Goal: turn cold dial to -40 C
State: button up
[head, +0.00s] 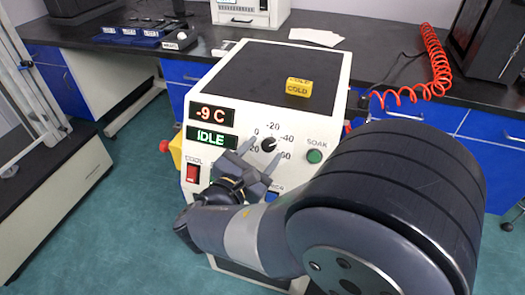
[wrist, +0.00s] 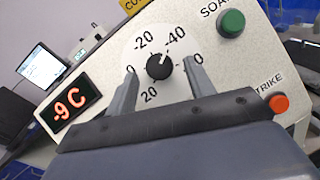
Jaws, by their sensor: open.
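The cold dial (head: 268,145) is a small black knob on the white front panel of the machine. It also shows in the wrist view (wrist: 159,67), on a pale round scale with -20, -40, 0 and 20 marks. Its white pointer line aims up and right, towards the -40 side; the exact setting is hard to read. My gripper (wrist: 161,70) is open, with one finger to each side of the knob and a gap on both sides. In the head view my gripper (head: 261,151) is just below and in front of the dial.
The display (head: 212,115) reads -9 C and the one below (head: 211,138) reads IDLE. A green SOAK button (head: 314,156) is right of the dial. A red COOL switch (head: 192,174) is lower left. An orange STRIKE button (wrist: 278,103) is lower right. A yellow COLD block (head: 298,88) sits on top.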

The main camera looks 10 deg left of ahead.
jog(key=p+v, duration=0.1)
jog(key=v, duration=0.9)
jog(key=b+x, duration=0.1)
jog(key=x, duration=0.9)
jog(key=shift+w+d, duration=0.15)
jog(key=shift+w, duration=0.15)
jog(key=shift+s, duration=0.1)
